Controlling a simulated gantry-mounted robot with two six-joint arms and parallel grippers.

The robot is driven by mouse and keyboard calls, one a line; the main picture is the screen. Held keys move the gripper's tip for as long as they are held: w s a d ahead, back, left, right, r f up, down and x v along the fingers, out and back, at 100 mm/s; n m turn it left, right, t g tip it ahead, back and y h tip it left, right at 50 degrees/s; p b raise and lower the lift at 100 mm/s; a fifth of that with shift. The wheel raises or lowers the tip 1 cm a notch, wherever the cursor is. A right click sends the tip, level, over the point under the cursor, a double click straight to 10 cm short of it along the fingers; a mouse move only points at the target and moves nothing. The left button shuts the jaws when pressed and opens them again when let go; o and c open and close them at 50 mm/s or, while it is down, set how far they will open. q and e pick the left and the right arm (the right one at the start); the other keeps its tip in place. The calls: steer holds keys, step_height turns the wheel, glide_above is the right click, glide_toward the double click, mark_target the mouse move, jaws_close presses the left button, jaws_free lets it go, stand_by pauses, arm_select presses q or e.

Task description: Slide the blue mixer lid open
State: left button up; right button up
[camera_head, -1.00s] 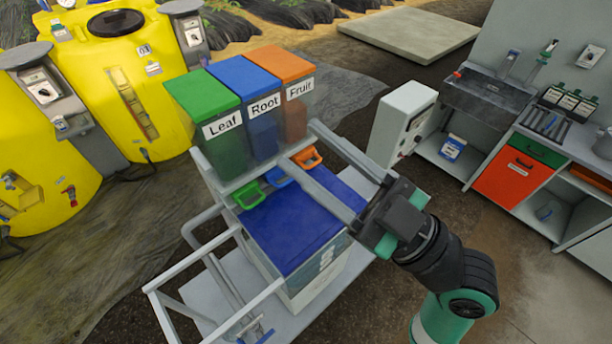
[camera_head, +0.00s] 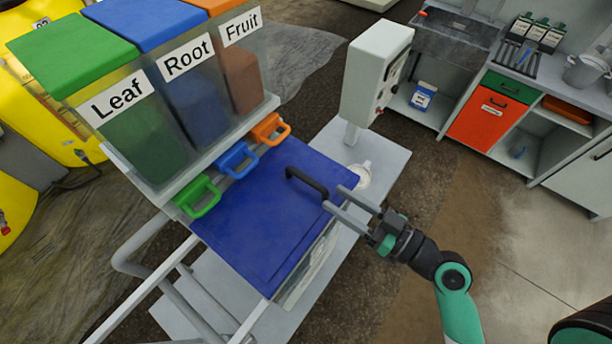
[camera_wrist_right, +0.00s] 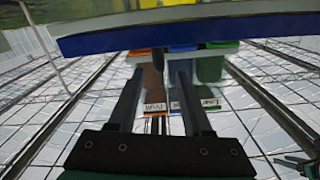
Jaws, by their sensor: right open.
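The blue mixer lid (camera_head: 262,222) lies flat on the mixer, with a black bar handle (camera_head: 307,182) near its right edge. My right gripper (camera_head: 332,197) is open, its two pale fingers pointing left at the right end of the handle, over the lid's right edge. In the right wrist view, the lid's blue edge (camera_wrist_right: 200,36) crosses the top, and a dark bar, likely the handle, shows between the fingers (camera_wrist_right: 160,72). Whether the fingers touch it I cannot tell. No left gripper shows.
Green (camera_head: 198,196), blue (camera_head: 238,160) and orange (camera_head: 270,129) pull handles sit along the lid's back-left edge, below the Leaf, Root and Fruit bins. A grey control box (camera_head: 374,72) stands behind.

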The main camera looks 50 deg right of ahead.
mark_target(290, 168)
steer(key=w+p, duration=0.1)
steer(key=w, duration=0.3)
steer(key=w+p, duration=0.1)
steer(key=w, duration=0.3)
steer(key=shift+w+a+r+p, duration=0.15)
steer(key=shift+w+a+p, duration=0.1)
steer(key=shift+p, duration=0.15)
steer(key=shift+w, duration=0.3)
jaws_close()
steer(key=shift+d, duration=0.1)
stand_by(0.4)
